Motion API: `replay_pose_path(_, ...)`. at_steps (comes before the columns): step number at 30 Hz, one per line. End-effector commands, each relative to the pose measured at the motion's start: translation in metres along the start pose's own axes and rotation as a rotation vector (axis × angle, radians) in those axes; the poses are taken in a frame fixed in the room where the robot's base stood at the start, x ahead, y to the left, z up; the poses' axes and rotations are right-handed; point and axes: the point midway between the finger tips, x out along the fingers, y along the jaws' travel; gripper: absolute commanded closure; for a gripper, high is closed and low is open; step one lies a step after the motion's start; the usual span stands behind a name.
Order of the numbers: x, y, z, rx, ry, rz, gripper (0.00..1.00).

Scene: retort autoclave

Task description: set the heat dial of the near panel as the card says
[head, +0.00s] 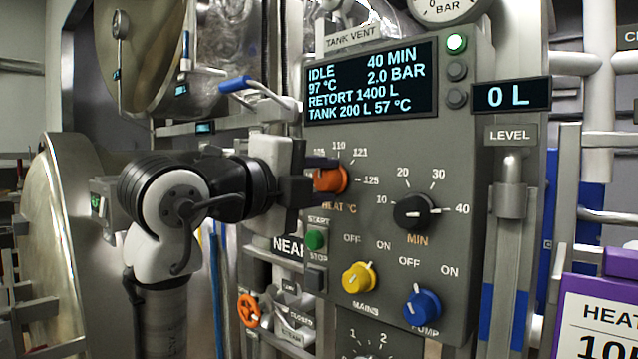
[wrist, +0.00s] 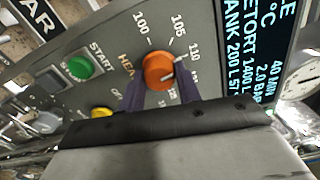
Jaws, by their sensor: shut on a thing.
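The orange heat dial (head: 331,180) is on the near panel (head: 455,260), left of the minute dial. In the wrist view the dial (wrist: 158,70) sits between the two dark fingers of my gripper (wrist: 161,88). My gripper (head: 318,180) is shut on the dial from the left. The dial's pale pointer mark appears to point near 110 in the wrist view, but the exact setting is hard to read. The purple-framed card (head: 600,280) at the right edge reads "HEAT" and a number starting with "10"; the rest is cut off.
The minute dial (head: 413,211), yellow mains knob (head: 359,277) and blue pump knob (head: 422,306) are on the same panel. The green start button (head: 316,239) is just below the fingers. The screen (head: 370,82) reads IDLE. A blue-handled lever (head: 236,84) is above my arm.

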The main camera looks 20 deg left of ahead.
Motion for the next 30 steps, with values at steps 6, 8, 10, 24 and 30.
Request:
replay_pose_path(6,0.0000,0.0008,-0.0003,0.079,0.000,0.001,0.89)
replay_pose_path(8,-0.0001,0.0008,-0.0003,0.091,0.000,0.001,0.89)
replay_pose_path(10,0.0000,0.0008,-0.0004,0.103,0.000,0.001,0.89)
replay_pose_path(24,-0.0001,0.0008,-0.0004,0.112,0.001,0.002,0.65)
replay_pose_path(30,-0.0001,0.0006,-0.0002,0.111,0.000,0.001,0.45)
